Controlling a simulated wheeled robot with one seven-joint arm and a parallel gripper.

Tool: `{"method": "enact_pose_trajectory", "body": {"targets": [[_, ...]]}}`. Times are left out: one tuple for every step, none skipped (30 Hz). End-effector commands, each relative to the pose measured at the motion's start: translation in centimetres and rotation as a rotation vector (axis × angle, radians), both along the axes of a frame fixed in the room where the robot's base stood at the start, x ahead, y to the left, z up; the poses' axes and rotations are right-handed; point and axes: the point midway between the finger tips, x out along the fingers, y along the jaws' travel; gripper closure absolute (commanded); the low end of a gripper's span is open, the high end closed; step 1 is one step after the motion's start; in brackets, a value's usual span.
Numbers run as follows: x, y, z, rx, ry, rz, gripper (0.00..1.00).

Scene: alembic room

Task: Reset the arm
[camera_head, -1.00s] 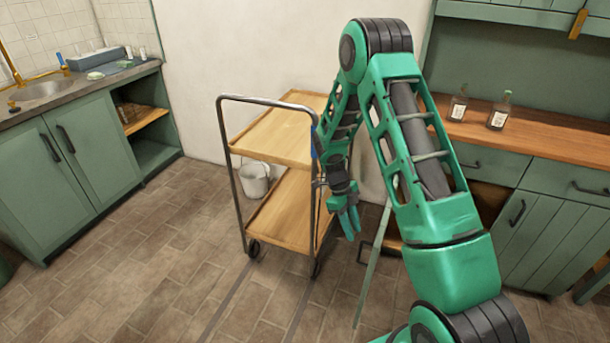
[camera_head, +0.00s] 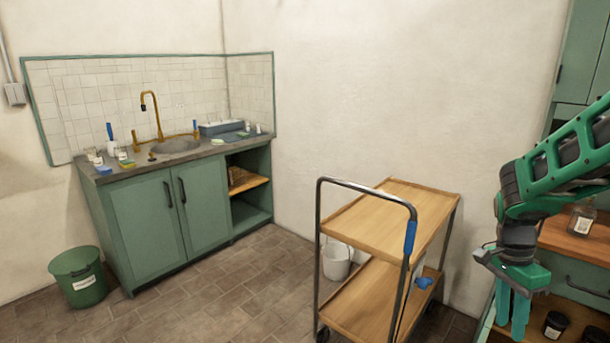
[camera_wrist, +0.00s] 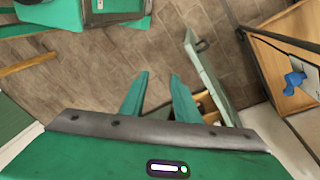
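My green arm (camera_head: 560,165) is bent at the right edge of the head view. My gripper (camera_head: 512,325) hangs fingers down, to the right of the wooden trolley (camera_head: 385,225) and apart from it. In the wrist view my gripper (camera_wrist: 158,77) shows two green fingers with a clear gap and nothing between them. It is open and empty, with floor showing beyond the tips.
The trolley has a metal handle and a blue thing (camera_head: 424,283) on its lower shelf. Behind it is a white bucket (camera_head: 336,262). A sink cabinet (camera_head: 175,215) and green bin (camera_head: 78,277) stand left. A wooden counter (camera_head: 580,243) with a bottle (camera_head: 581,219) is right.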

Motion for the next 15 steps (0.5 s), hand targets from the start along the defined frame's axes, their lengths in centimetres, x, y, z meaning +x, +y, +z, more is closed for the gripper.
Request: {"method": "enact_pose_trajectory", "body": {"targets": [[-1.3,0.0,1.2,0.018,-0.01,0.054,0.71],[-2.1,0.0,1.8,0.029,-0.012,0.096,0.71],[-3.1,0.1,2.4,0.046,-0.015,0.148,0.71],[-3.9,0.1,3.0,0.058,-0.018,0.187,0.71],[-4.7,0.2,3.4,0.069,-0.02,0.229,0.71],[-5.7,0.3,4.0,0.083,-0.026,0.282,0.71],[-6.5,0.4,4.4,0.095,-0.029,0.323,0.71],[-7.3,0.6,4.7,0.106,-0.033,0.364,0.71],[-8.4,0.8,5.2,0.12,-0.04,0.421,0.71],[-9.1,0.9,5.5,0.13,-0.045,0.463,0.71],[-9.9,1.1,5.8,0.14,-0.049,0.503,0.71],[-11.0,1.3,6.1,0.152,-0.057,0.559,0.71],[-11.7,1.5,6.3,0.16,-0.062,0.601,0.71],[-12.5,1.7,6.5,0.168,-0.068,0.64,0.71],[-13.4,1.9,6.7,0.179,-0.075,0.692,0.71]]}}
